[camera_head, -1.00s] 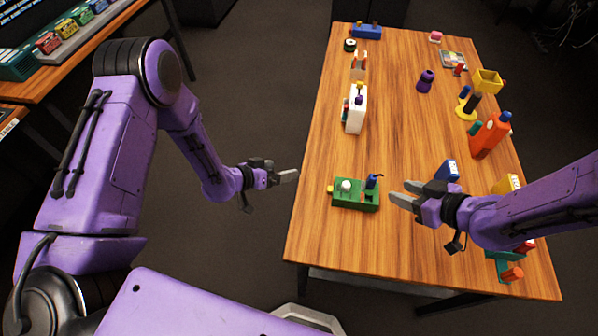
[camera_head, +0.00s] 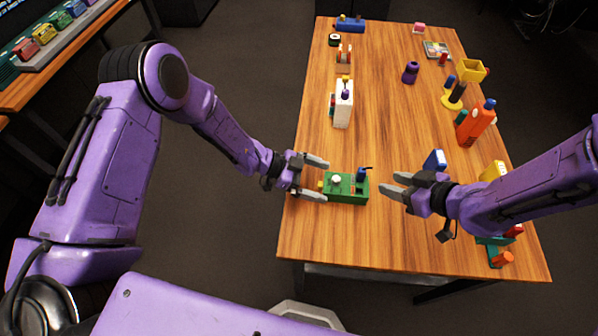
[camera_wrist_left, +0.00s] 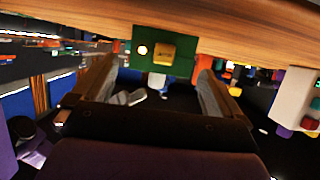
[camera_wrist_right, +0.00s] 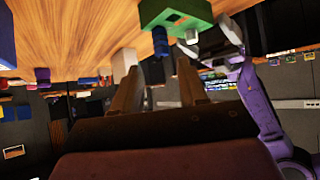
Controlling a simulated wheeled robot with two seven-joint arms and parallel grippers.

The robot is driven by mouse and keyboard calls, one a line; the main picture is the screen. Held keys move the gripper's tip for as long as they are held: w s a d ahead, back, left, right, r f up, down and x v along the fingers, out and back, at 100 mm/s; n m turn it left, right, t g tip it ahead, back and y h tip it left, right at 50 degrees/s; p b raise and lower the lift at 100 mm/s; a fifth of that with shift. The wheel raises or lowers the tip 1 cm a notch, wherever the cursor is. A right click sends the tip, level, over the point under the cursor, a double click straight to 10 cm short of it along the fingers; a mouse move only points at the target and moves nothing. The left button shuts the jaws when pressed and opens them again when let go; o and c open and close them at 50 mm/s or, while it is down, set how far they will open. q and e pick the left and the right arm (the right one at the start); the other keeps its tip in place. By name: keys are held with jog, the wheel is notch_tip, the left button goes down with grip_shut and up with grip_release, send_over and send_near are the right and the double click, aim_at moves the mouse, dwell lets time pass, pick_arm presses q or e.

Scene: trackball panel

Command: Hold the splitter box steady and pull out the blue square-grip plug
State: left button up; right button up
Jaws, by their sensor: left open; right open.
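The green box (camera_head: 347,194), which I take as the splitter box, lies near the table's left edge. It has a white dome (camera_head: 337,180) on top and a yellow knob (camera_head: 320,185) at its left end. The blue plug (camera_head: 361,174), with a dark tip, stands at its right part; it also shows in the right wrist view (camera_wrist_right: 160,42). My left gripper (camera_head: 325,180) is open at the box's left end, its fingers either side of the yellow knob; I cannot tell if they touch. My right gripper (camera_head: 389,184) is open and empty, right of the box, apart from the plug.
A white box (camera_head: 343,106) with plugs stands farther back. The middle of the table (camera_head: 395,120) is clear.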

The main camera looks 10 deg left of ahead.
pick_arm(q)
jog(key=shift+x, duration=1.15)
jog(key=c, duration=1.1)
jog(key=shift+o, duration=0.2)
pick_arm(e)
jog(key=shift+o, duration=0.8)
jog(key=shift+s+f, duration=0.1)
pick_arm(q)
jog(key=shift+r, duration=0.1)
pick_arm(e)
jog(key=w+a+r+m+t, duration=0.35)
jog(key=w+a+m, duration=0.25)
jog(key=w+a, duration=0.2)
pick_arm(q)
jog(key=shift+a, duration=0.1)
pick_arm(e)
jog(key=w+r+m+t+h, duration=0.3)
jog(key=w+m+t, duration=0.1)
jog(key=w+m, duration=0.25)
jog(key=m+g+h, duration=0.5)
jog(key=m+g, duration=0.9)
jog(key=m, duration=0.1)
send_near(363, 170)
notch_tip(363, 170, down, 10)
jog(key=shift+a+f, duration=0.1)
